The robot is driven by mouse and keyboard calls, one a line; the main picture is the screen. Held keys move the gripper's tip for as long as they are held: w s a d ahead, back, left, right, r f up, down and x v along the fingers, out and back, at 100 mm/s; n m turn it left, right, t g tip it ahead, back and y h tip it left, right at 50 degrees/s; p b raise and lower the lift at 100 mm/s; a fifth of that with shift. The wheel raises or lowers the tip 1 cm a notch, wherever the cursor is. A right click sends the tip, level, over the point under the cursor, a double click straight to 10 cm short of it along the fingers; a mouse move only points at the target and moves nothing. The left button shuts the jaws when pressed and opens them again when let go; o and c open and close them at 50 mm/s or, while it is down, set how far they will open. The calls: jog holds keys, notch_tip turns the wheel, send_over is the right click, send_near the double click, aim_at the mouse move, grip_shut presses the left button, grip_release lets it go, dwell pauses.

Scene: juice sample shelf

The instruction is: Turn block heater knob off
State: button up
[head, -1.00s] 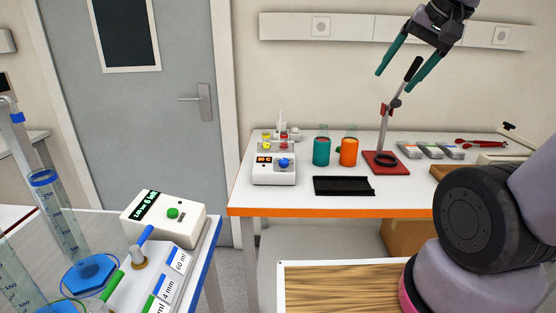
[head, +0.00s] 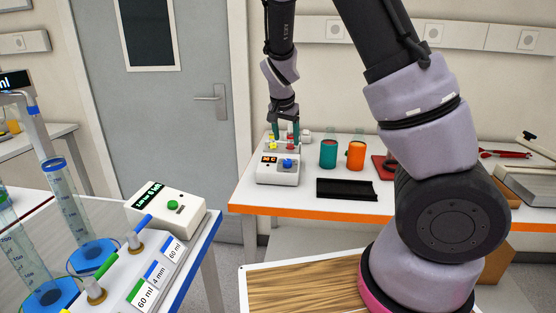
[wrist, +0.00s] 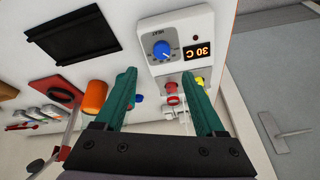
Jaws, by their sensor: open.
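The block heater (head: 278,171) is a white box at the left end of the orange-edged table in the head view. Its blue knob (head: 288,163) is on the front face, beside a small orange display. In the wrist view the blue knob (wrist: 161,50) has a white mark, and the display (wrist: 199,50) reads 30 C. My gripper (head: 285,132) is open and empty, with green fingers pointing down over the rear of the heater, around its red and yellow vials. In the wrist view my gripper (wrist: 160,85) has the knob ahead of its fingertips, apart from them.
A black tray (head: 345,189) lies right of the heater. A teal beaker (head: 328,154) and an orange beaker (head: 356,155) stand behind it. A red stand base (head: 384,166) is partly hidden by my arm.

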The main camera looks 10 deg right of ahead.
aim_at(288, 161)
jog(key=x, duration=1.1)
jog(key=shift+w+a, duration=0.1)
jog(key=shift+a, duration=0.05)
grip_shut()
